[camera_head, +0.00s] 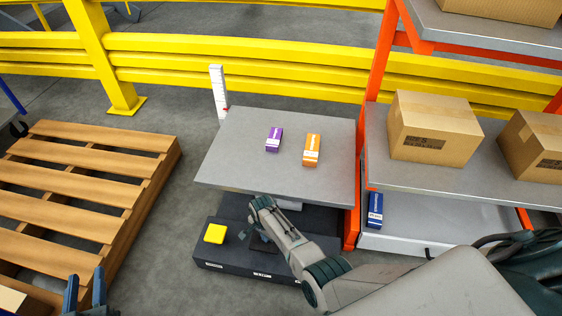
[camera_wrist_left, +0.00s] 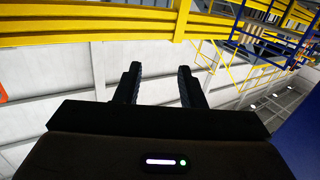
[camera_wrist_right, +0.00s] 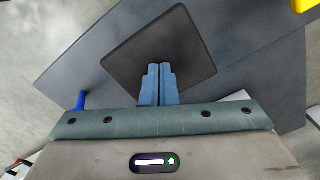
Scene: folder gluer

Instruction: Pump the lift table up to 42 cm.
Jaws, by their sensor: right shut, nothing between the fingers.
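The lift table has a grey top (camera_head: 225,165) over a dark base (camera_head: 215,255). A white scale (camera_head: 217,90) with a red mark stands behind its left corner; I cannot read its figures. On the base are a yellow pedal (camera_head: 214,233) and, to its right, a black pedal (camera_wrist_right: 190,75), partly covered by my arm in the head view. My right gripper (camera_wrist_right: 158,70) is shut and empty, with its fingertips over the black pedal; I cannot tell whether they touch. My left gripper (camera_head: 85,288) is open and empty at the lower left; it also shows in the left wrist view (camera_wrist_left: 160,75).
A purple box (camera_head: 274,139) and an orange box (camera_head: 312,150) stand on the top. A wooden pallet (camera_head: 90,155) lies left. An orange rack (camera_head: 372,100) with cartons (camera_head: 435,128) and a blue box (camera_head: 375,210) stands right. Yellow rails (camera_head: 250,58) run behind.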

